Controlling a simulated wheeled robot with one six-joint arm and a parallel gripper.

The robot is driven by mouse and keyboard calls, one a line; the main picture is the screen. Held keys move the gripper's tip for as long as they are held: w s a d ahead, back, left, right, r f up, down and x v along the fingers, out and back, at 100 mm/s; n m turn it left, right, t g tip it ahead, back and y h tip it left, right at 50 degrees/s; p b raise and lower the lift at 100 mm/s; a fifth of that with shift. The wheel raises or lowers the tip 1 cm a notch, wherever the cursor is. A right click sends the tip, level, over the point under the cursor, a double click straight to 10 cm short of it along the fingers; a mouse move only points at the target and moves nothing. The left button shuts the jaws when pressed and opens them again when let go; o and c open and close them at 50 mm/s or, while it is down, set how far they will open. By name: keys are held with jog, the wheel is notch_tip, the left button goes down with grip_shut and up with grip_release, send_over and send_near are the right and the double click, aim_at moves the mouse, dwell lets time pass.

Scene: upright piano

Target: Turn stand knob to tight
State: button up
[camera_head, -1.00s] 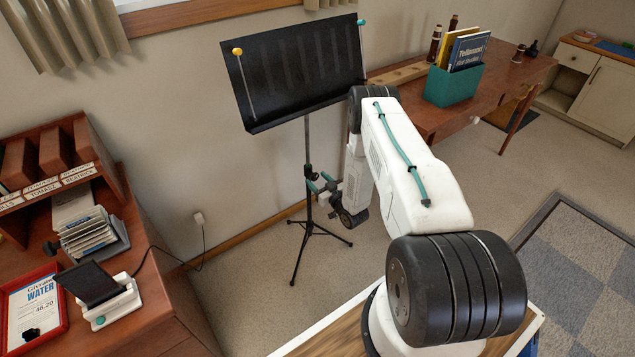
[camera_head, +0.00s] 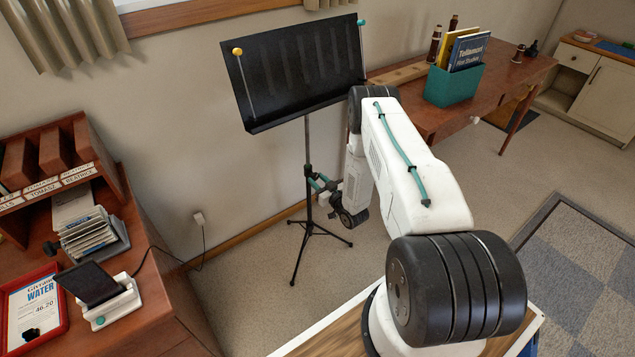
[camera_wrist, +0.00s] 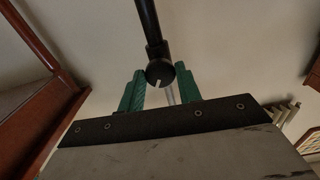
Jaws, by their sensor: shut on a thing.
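The black music stand (camera_head: 300,75) stands upright on its thin pole and tripod against the wall. Its round dark stand knob (camera_wrist: 160,72) shows in the wrist view on the black pole, with a pale mark on its lower edge. My gripper (camera_wrist: 160,86) has its two green fingers on either side of the knob, shut on it. In the head view my gripper (camera_head: 318,183) is at the pole about halfway down, where the knob is too small to make out. The tight marking is not visible.
A wooden desk with a mail rack (camera_head: 65,165) and a card reader (camera_head: 100,290) is at left. A brown table (camera_head: 510,75) with a teal book box (camera_head: 453,86) is at right behind my arm. Open floor lies around the tripod.

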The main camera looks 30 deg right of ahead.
jog(key=shift+m, duration=0.5)
jog(key=m, duration=0.2)
jog(key=shift+m, duration=0.4)
jog(key=m, duration=0.3)
jog(key=shift+a+m, duration=0.1)
jog(key=shift+m, duration=0.3)
jog(key=m, duration=1)
jog(key=shift+m, duration=0.4)
jog(key=m, duration=0.3)
jog(key=shift+s+m, duration=0.1)
jog(key=shift+m, duration=0.2)
jog(key=m, duration=0.3)
jog(key=shift+r+m, duration=0.1)
jog(key=shift+m, duration=2.2)
